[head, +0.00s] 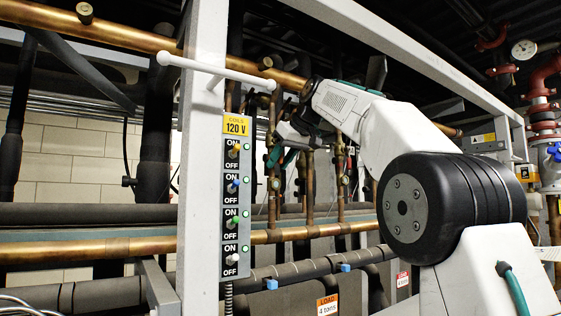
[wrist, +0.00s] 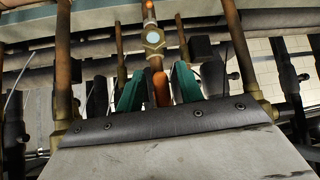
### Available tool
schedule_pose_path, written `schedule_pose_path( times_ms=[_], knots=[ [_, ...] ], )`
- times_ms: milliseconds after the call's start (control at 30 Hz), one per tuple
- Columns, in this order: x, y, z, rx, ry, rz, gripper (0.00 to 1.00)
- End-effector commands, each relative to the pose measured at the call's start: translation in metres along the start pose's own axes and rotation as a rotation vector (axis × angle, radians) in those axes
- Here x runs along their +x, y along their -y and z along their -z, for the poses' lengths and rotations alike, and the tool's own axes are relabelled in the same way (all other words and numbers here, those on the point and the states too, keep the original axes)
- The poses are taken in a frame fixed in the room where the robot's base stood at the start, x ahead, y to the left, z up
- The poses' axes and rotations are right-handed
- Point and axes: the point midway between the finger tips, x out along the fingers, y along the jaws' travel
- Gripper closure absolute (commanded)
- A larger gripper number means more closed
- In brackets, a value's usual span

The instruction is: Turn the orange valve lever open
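In the wrist view, the orange valve lever (wrist: 161,90) lies between the two green fingers of my gripper (wrist: 160,72). The fingers stand apart, with a narrow gap showing on the left of the lever; contact on the right is hard to tell. A brass fitting with a pale round face (wrist: 153,39) is just beyond the lever on a copper pipe. In the head view, my gripper (head: 276,148) is among the vertical copper pipes, seen side-on. The lever cannot be made out there, being hidden or too small.
A grey post with a 120 V switch panel (head: 236,190) stands left of my arm in the head view. A white horizontal bar (head: 225,71) juts from it. Vertical copper pipes (wrist: 63,70) flank my gripper closely. Thick horizontal pipes (head: 90,250) run below.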

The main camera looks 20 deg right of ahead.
Motion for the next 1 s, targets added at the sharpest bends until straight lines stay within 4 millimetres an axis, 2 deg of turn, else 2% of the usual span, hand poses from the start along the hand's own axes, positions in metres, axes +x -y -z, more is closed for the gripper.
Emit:
schedule_pose_path(
  times_ms=[500, 1000],
  knots=[
    [-0.071, -0.001, 0.000, 0.001, -0.001, -0.002, 0.63],
    [-0.077, 0.000, 0.000, 0.001, 0.001, -0.001, 0.63]
  ],
)
